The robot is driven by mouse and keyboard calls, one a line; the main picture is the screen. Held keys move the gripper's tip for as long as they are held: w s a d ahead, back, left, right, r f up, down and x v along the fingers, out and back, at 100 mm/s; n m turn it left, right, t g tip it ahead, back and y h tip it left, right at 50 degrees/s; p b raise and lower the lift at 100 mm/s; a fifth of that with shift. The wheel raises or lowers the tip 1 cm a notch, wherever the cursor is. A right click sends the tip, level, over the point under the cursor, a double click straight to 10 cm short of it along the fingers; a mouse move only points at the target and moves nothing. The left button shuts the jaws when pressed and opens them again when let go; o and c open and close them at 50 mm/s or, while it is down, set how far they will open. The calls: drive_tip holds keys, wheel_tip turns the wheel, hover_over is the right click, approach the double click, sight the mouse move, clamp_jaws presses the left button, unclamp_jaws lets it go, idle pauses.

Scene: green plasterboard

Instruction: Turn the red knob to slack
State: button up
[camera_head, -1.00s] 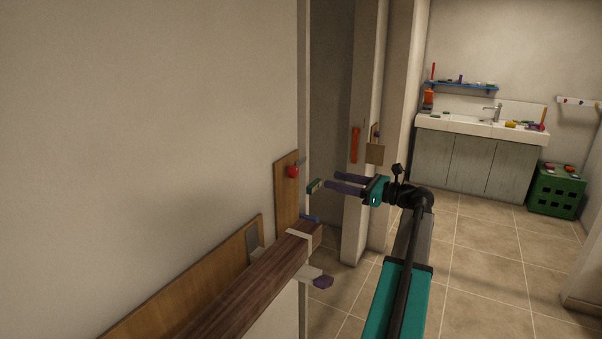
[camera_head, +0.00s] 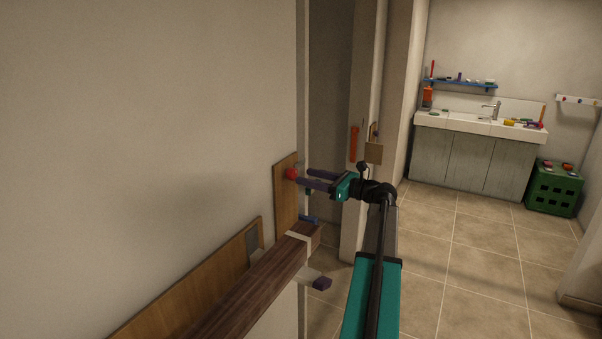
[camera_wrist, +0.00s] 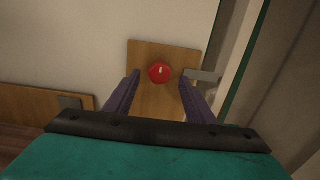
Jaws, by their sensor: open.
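The red knob (camera_head: 292,174) is mounted on a small upright wooden board (camera_head: 285,212) on the wall. In the wrist view the knob (camera_wrist: 159,72) is round with a pale mark pointing roughly upward, and it sits near the top of the board (camera_wrist: 158,106). My gripper (camera_head: 304,177) is open, its two purple fingers pointing at the board. In the wrist view the gripper (camera_wrist: 160,79) has one finger to each side of the knob, with a gap on both sides. Whether the fingertips reach the knob's depth I cannot tell.
A door frame (camera_head: 363,100) stands to the right. A sink counter (camera_head: 470,125) and green crate (camera_head: 554,188) are far back; the tiled floor between is clear.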

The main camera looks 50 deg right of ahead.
sight(296, 174)
drive_tip(key=shift+p+x, duration=0.5)
drive_tip(key=shift+x, duration=1.55)
drive_tip(key=c, duration=1)
drive_tip(key=shift+c, duration=0.2)
